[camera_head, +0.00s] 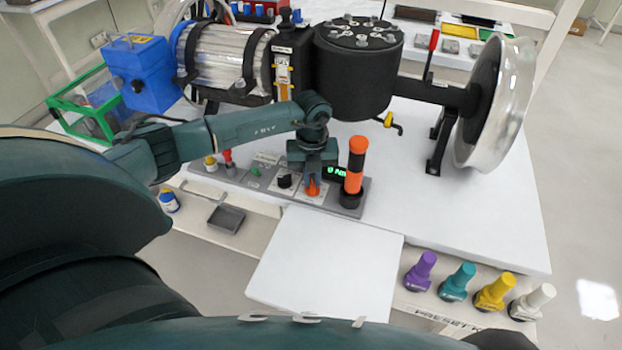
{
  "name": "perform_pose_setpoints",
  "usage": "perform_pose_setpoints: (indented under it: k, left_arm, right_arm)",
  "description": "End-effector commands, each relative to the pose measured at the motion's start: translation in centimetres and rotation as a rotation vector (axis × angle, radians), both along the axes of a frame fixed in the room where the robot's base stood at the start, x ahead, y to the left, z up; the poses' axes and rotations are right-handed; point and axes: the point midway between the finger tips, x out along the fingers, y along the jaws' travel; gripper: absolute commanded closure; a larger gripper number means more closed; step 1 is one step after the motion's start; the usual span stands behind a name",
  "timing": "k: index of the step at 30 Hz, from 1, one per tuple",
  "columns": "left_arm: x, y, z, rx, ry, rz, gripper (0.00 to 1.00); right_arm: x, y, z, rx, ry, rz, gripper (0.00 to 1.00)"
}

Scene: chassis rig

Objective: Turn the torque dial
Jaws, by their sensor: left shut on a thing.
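The torque dial appears to be the orange knob (312,189) on the grey control panel (338,206). A small screen (334,172) beside it shows a green reading that looks like 0 Nm, partly covered. My left gripper (312,181) points down over the orange knob and is shut on it. Its fingers hide the upper part of the knob. A black knob (285,181) sits just left of it on the same panel. My right gripper is not in view.
An orange and black striped post (355,168) stands close to the right of my left gripper. A red lever (229,160) is on the panel's left. The chassis drum (358,75) is behind. Purple, teal, yellow and white-topped pieces (420,271) line the front right.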

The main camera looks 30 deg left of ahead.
Motion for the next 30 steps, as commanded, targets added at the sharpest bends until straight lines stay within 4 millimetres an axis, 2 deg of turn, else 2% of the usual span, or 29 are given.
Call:
perform_pose_setpoints:
  k: [18,30]
  left_arm:
    - [0.3,-0.5,0.0,0.001,-0.004,-0.562,1.0]
    - [0.3,-0.7,0.1,0.0,-0.003,-0.771,1.0]
  right_arm:
    - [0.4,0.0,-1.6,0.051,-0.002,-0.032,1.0]
    - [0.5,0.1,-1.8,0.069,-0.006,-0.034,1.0]
